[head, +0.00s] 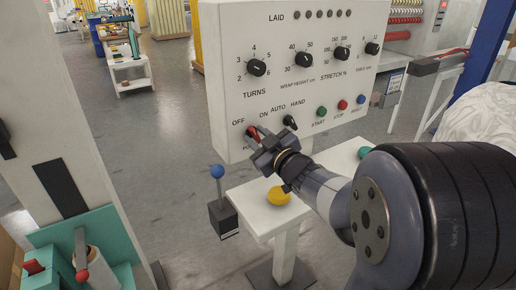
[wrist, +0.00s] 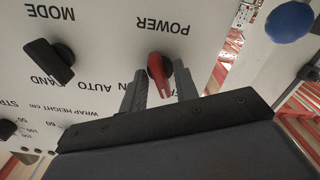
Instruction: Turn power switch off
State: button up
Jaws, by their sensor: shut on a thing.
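The red power switch (head: 252,133) is at the lower left of the white control panel (head: 222,60), under the OFF and ON labels. My gripper (head: 262,140) reaches it from the front right and partly covers it. In the wrist view, upside down, the red handle of the switch (wrist: 182,82) is between the two fingers of my gripper (wrist: 161,90), below the POWER label. The handle slants to the lower right there; in the head view it leans up and left, towards OFF. The fingers are shut on it. The OFF label is hidden in the wrist view.
The black mode knob (head: 290,122) is close to the right of my gripper; green, red and blue buttons lie beyond. A blue-balled lever (head: 217,172) stands below left. A yellow button (head: 278,196) is on the white ledge (head: 250,207) under the panel.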

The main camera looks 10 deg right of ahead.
jog(key=shift+f+n+b, duration=0.1)
jog(key=shift+n+b, duration=1.3)
jog(key=shift+n, duration=0.5)
jog(key=o, duration=0.6)
jog(key=p+v, duration=0.1)
jog(key=v, duration=0.9)
jog(key=shift+s+d, duration=0.15)
jog(key=shift+s, duration=0.25)
